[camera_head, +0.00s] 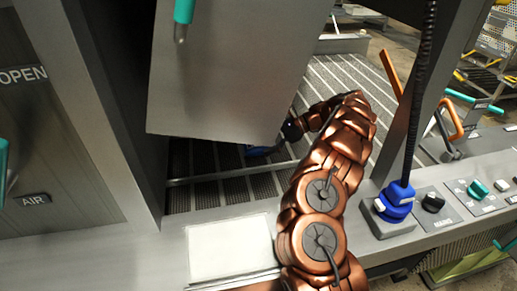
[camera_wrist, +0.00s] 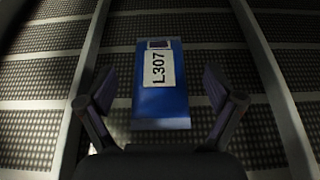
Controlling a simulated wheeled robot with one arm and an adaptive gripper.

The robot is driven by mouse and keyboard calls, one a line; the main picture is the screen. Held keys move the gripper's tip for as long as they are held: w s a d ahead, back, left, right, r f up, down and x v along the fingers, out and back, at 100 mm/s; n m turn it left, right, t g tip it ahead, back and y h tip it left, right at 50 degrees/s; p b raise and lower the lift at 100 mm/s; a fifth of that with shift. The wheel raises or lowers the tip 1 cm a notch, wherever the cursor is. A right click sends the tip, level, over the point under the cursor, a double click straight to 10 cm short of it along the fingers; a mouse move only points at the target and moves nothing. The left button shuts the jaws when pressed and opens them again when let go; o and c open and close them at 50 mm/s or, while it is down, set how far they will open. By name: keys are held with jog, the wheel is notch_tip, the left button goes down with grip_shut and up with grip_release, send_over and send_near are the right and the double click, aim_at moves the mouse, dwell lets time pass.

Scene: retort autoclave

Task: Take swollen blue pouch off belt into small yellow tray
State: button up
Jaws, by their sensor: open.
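A blue pouch (camera_wrist: 160,108) with a white label reading L307 lies flat on the dark, perforated belt (camera_wrist: 40,125) in the wrist view. My gripper (camera_wrist: 159,86) is open, with one finger on each side of the pouch and a visible gap on both sides. I cannot tell how high the fingers are above the belt. In the head view, my arm reaches under a steel panel, which hides most of the gripper. A bit of blue (camera_head: 262,151) shows below the panel's edge, but I cannot tell what it is. I cannot make out a small yellow tray.
The hanging steel panel (camera_head: 230,65) stands close to my arm. A blue knob (camera_head: 397,200) and a control console (camera_head: 455,205) are at the right. A pale plate (camera_head: 230,248) lies in front. Metal rails (camera_wrist: 90,60) run along both sides of the pouch.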

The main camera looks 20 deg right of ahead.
aim_at(253, 147)
jog(key=x, duration=0.4)
jog(key=shift+a, duration=0.1)
jog(key=shift+c, duration=0.3)
jog(key=c, duration=1.2)
